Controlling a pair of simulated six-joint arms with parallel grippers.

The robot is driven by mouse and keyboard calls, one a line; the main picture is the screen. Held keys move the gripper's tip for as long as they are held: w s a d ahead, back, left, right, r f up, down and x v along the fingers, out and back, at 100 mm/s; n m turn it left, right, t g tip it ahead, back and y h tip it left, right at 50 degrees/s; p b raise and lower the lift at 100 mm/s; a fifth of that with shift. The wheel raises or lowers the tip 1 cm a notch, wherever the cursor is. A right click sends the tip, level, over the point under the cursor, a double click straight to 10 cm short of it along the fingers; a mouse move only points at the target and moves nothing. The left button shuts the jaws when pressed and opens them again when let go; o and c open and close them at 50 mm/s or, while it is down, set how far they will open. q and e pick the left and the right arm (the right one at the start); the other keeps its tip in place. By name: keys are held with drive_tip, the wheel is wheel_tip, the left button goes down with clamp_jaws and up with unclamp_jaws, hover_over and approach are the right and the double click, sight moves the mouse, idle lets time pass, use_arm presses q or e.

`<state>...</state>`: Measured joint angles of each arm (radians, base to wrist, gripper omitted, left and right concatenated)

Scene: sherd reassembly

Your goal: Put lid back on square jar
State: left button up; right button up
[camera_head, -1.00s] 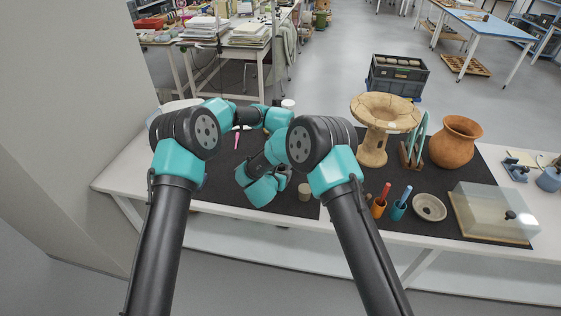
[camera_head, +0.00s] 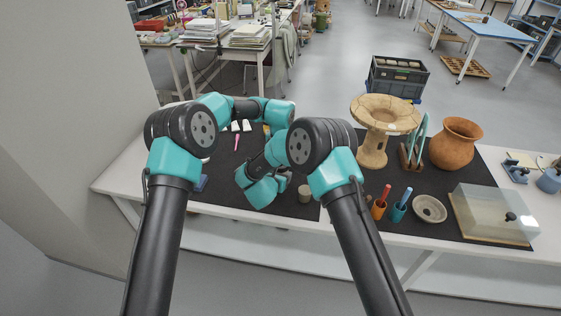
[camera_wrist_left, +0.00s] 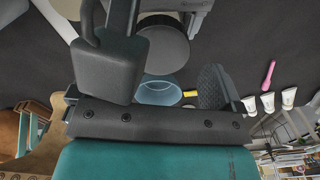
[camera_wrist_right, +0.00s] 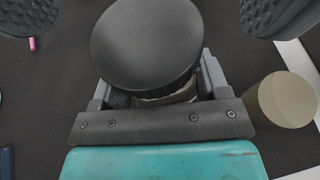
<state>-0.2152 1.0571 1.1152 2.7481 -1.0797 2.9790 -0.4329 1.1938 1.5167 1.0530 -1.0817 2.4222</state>
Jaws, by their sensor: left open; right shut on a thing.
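In the right wrist view, my right gripper (camera_wrist_right: 157,88) is shut on a pale object (camera_wrist_right: 168,97) under a dark round disc (camera_wrist_right: 147,45). The disc hides most of it, and I cannot tell whether the disc is a lid or a dark top. The same disc (camera_wrist_left: 163,47) shows in the left wrist view with a cream edge. My left gripper (camera_wrist_left: 165,75) is open and empty close to it, with one finger on each side. Two textured dark finger pads show in the right wrist view's top corners. No clearly square jar is visible. My arms hide the work area in the head view.
A translucent blue cup (camera_wrist_left: 160,90) is visible beyond my left fingers. A beige cylinder (camera_wrist_right: 285,100) stands beside my right gripper. White tubes (camera_wrist_left: 268,102) and a pink tool (camera_head: 237,142) lie on the mat.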

use_arm(q)
drive_tip(key=shift+r, duration=0.55)
drive_tip(key=shift+o, duration=0.7)
wheel_tip(320, 180, up, 12)
use_arm(e)
drive_tip(key=o, duration=1.8)
drive_tip(key=v, duration=1.7)
drive_tip(key=shift+s+a, duration=0.15)
